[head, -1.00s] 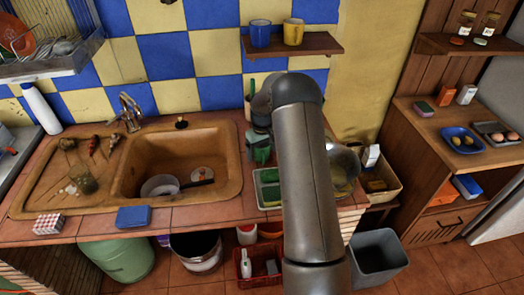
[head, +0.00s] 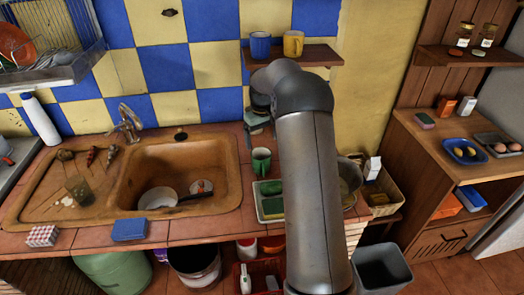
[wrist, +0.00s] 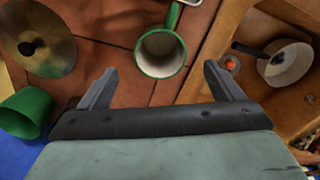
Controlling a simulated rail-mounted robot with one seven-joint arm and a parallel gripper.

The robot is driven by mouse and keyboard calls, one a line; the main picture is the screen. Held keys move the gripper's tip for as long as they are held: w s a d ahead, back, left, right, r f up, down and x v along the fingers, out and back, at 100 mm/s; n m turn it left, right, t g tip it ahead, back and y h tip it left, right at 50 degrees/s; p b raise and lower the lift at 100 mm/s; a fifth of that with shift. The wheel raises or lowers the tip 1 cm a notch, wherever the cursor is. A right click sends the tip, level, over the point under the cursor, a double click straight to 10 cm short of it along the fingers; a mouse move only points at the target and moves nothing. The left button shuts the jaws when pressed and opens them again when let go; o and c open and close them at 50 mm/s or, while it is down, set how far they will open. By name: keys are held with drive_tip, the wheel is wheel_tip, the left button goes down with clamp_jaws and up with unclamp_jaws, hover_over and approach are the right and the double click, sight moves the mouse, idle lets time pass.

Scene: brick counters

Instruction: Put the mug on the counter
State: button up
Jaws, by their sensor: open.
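A green mug with a pale inside (head: 261,160) stands upright on the tiled counter (head: 210,241), between the sink and my arm. In the wrist view the mug (wrist: 161,53) is seen from above, with its handle pointing toward the top of the picture. My gripper (wrist: 160,76) is open and empty, its two fingers spread apart with the mug in view just beyond and between them. In the head view my gripper (head: 257,117) is above and behind the mug, partly hidden by my arm.
The sink (head: 228,190) holds a white pan (head: 158,198).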

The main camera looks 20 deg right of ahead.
drive_tip(key=s+a+r, duration=0.9)
drive_tip(key=s+a, duration=0.2)
drive_tip(key=s, duration=0.3)
drive_tip(key=s+a+f, duration=0.1)
drive_tip(key=s+a, duration=0.2)
drive_tip(key=s, duration=0.8)
drive_tip(key=s+a+f+m, duration=0.1)
drive_tip(key=s+a, duration=0.3)
drive_tip(key=s, duration=0.8)
drive_tip(key=shift+s+f+t, duration=0.2)
drive_tip(key=shift+f+t, duration=0.1)
drive_tip(key=shift+t, duration=0.1)
